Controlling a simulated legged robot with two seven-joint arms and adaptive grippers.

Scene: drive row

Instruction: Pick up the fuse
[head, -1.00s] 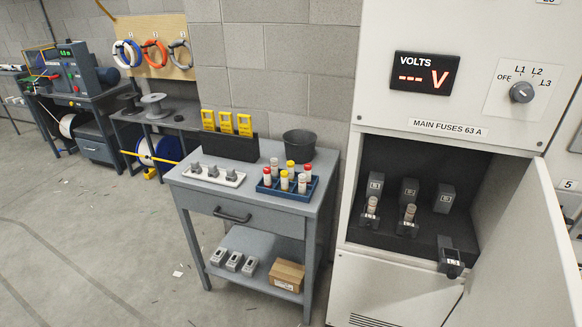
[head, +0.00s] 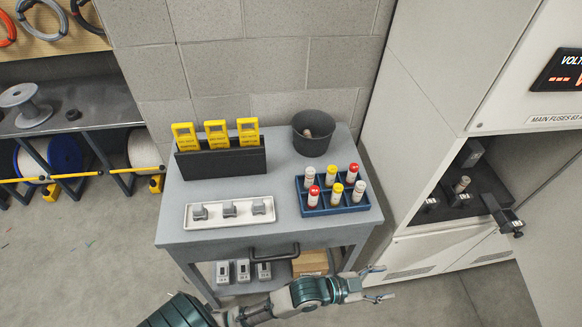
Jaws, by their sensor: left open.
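Another pale fuse (head: 462,184) sits in the open cabinet at right. A small pale piece (head: 307,133) lies inside the dark bucket; I cannot tell what it is. My left gripper (head: 384,283) is open and empty, in front of the cart's right front corner, apart from the fuses. My right gripper is not in view.
The cart top (head: 282,186) also bears a white tray (head: 229,222) of grey parts, a black holder (head: 221,163) with yellow testers, and the bucket (head: 313,146). The cabinet door (head: 545,215) stands open at right.

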